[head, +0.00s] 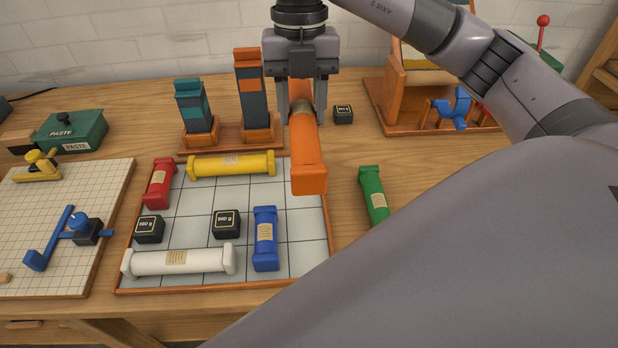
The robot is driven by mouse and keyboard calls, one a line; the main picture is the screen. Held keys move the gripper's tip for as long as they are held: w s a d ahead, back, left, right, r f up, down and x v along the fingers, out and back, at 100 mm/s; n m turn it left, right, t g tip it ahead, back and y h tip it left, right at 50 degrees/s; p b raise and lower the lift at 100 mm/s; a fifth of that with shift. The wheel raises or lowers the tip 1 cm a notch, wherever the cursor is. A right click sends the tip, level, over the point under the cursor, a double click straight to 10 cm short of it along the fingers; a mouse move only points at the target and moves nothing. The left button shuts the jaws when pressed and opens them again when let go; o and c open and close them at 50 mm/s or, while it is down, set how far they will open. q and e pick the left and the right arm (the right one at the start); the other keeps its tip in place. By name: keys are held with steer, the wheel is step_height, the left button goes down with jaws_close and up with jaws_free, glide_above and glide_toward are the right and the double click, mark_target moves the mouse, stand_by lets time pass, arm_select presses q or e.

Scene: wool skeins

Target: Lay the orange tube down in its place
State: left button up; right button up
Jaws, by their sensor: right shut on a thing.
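The orange tube (305,152) is held in my right gripper (303,105), which points down with its fingers on either side of the tube. The tube's near end hangs over the right edge of the tray (228,285), a wooden-rimmed board with a grey grid. On the tray lie a yellow tube (232,165) at the back, a red tube (159,184) at the left, a white tube (180,262) in front and a blue tube (265,238) at the right. My left gripper is not in view.
Two black blocks (227,223) stand on the tray, and another black block (343,114) on the table. A green tube (374,195) lies right of the tray. A wooden stand (230,137) with two upright pieces is behind. A gridded board (70,190) lies left.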

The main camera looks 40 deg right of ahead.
step_height(320, 180, down, 15)
steer(key=shift+f+b, duration=0.1)
steer(key=shift+b, duration=0.65)
step_height(320, 180, down, 5)
steer(key=shift+r, duration=0.1)
steer(key=shift+f, duration=0.25)
steer(key=o, duration=1.2)
steer(key=shift+r, duration=0.1)
steer(key=shift+r, duration=0.1)
